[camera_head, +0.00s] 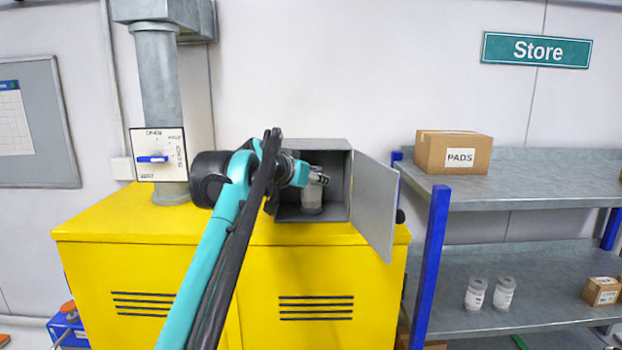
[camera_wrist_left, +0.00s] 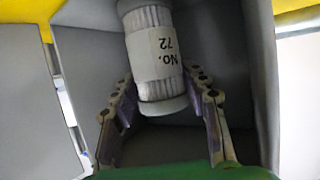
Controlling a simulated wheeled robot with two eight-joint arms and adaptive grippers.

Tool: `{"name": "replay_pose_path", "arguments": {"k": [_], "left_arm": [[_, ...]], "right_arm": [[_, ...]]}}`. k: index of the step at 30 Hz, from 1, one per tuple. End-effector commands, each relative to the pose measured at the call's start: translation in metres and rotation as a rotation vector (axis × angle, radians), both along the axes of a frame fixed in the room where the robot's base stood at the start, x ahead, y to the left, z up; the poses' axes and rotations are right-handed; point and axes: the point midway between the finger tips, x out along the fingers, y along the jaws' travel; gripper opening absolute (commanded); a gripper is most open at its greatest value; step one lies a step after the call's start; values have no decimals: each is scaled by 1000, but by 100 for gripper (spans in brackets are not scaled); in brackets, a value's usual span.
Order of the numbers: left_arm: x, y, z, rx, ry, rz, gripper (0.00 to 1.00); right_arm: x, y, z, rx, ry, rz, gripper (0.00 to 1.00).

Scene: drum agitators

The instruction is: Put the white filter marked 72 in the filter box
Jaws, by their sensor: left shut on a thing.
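The white filter (camera_wrist_left: 152,50) has a label reading "No. 72", which appears upside down in the left wrist view. My left gripper (camera_wrist_left: 160,75) is shut on it, one finger on each side. In the head view the filter (camera_head: 311,200) is inside the grey filter box (camera_head: 350,160), below the left gripper (camera_head: 320,178). The box stands on the yellow cabinet with its door (camera_head: 374,205) swung open to the right. I cannot tell whether the filter touches the box floor. My right gripper is not in view.
Two similar white canisters (camera_head: 476,293) (camera_head: 504,293) stand on the lower shelf at right. A PADS carton (camera_head: 455,152) is on the upper shelf. A duct with a blue-handled switch plate (camera_head: 158,155) rises left of the box. The yellow cabinet top (camera_head: 110,215) is clear at left.

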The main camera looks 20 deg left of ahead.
Motion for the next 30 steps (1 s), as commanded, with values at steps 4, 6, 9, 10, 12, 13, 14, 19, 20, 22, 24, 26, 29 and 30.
{"name": "replay_pose_path", "arguments": {"k": [4, 6, 9, 10, 12, 13, 14, 19, 20, 22, 24, 26, 29, 30], "left_arm": [[0, 0, 0, 0, 0, 0, 16], [0, 0, 0, 0, 0, 0, 16], [0, 0, 0, 0, 0, 0, 68], [0, 0, 0, 0, 0, 0, 69], [0, 0, 0, 0, 0, 0, 69], [0, 0, 0, 0, 0, 0, 69], [0, 0, 0, 0, 0, 0, 69], [0, 0, 0, 0, 0, 0, 69], [0, 0, 0, 0, 0, 0, 69], [0, 0, 0, 0, 0, 0, 69], [0, 0, 2, 0, 0, 0, 69], [0, 0, 5, 0, 0, 0, 69], [-7, -2, 10, 0, 0, 0, 69], [-13, -4, 9, 0, 0, 0, 69]], "right_arm": [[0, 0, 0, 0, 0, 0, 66], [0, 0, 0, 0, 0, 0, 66], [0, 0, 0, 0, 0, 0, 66], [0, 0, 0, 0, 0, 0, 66], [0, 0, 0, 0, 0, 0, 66], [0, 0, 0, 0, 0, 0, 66], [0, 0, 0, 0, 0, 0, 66], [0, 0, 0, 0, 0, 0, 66], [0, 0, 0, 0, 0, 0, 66], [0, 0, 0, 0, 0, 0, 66], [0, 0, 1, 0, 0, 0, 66], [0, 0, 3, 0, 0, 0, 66], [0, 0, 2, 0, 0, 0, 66], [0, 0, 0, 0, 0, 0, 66]]}}
